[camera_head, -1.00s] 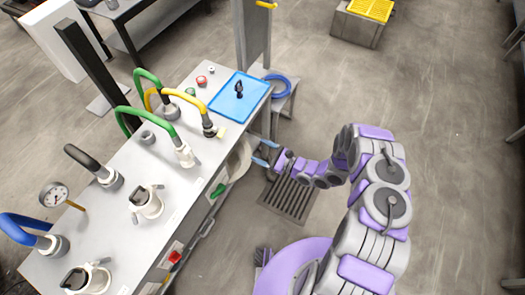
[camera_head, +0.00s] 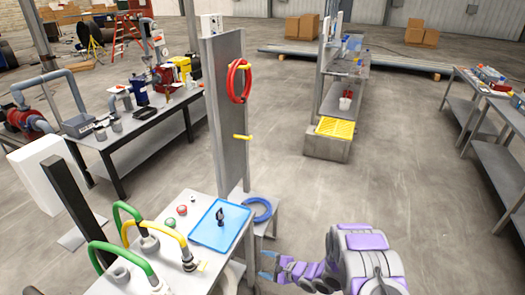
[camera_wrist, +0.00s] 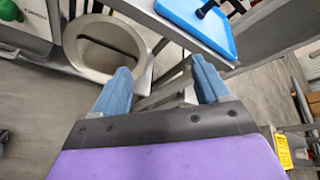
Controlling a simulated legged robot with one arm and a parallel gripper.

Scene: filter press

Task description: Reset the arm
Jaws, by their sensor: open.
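My arm with purple and grey links comes in from the lower right in the head view. My gripper (camera_head: 268,265) is at the right side of the workbench (camera_head: 180,199), below the level of its top. In the wrist view my gripper (camera_wrist: 160,88) shows two blue fingers spread apart, with nothing between them. A round metal opening (camera_wrist: 103,47) lies just beyond the left finger. The blue tray (camera_wrist: 200,22) with a black-handled tool (camera_wrist: 207,7) is beyond and above the right finger. The tray also shows on the bench in the head view (camera_head: 236,222).
Green hoses (camera_head: 125,217) and a yellow hose (camera_head: 160,222) arch over the bench. A blue ring (camera_head: 257,210) lies on a small stand beside a tall grey panel (camera_head: 228,110) with a red hose (camera_head: 233,81). Open floor lies to the right, before more tables.

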